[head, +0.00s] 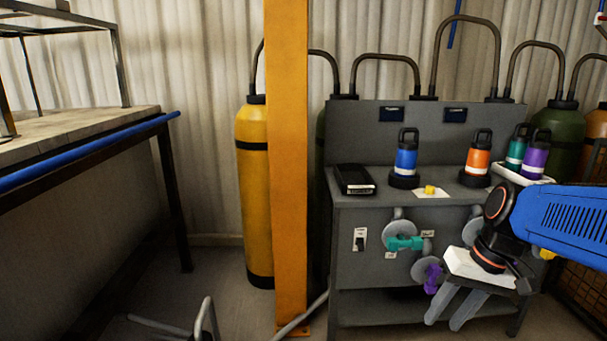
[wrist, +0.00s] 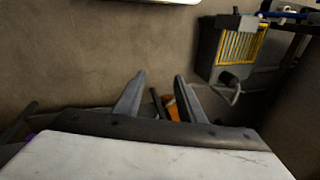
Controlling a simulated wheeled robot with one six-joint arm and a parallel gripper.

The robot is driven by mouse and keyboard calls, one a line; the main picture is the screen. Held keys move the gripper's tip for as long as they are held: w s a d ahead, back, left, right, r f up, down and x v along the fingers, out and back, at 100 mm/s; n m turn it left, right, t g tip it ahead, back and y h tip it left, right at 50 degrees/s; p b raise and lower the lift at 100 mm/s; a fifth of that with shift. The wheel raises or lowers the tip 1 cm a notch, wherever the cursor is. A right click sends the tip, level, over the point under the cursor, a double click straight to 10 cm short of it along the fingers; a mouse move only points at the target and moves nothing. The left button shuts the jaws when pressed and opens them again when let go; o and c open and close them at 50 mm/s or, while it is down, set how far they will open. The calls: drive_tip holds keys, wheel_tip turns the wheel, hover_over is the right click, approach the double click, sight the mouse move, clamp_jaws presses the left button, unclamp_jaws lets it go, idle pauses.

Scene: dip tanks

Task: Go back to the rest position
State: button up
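My gripper (head: 443,322) hangs at the right of the head view, in front of the grey cabinet (head: 385,285), with its fingers pointing down and to the left. In the wrist view my gripper (wrist: 160,82) shows two grey fingers standing apart with nothing held between them. Past the fingers lies bare brown floor, with a small orange thing (wrist: 171,107) farther off. The blue arm link is mine and covers the cabinet's right part.
On the cabinet stand a blue bottle (head: 406,158), an orange bottle (head: 477,158), a purple bottle (head: 536,157) and a black box (head: 354,179). Teal (head: 404,243) and purple (head: 433,278) valve handles stick out in front.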

drive_tip(key=s+n+t+h, duration=0.1)
drive_tip(key=s+t+h, duration=0.2)
drive_tip(key=s, duration=0.4)
drive_tip(key=shift+s+f+t, duration=0.4)
drive_tip(key=shift+f+t, duration=0.05)
drive_tip(key=shift+t, duration=0.05)
drive_tip(key=shift+o, duration=0.3)
idle(1.2)
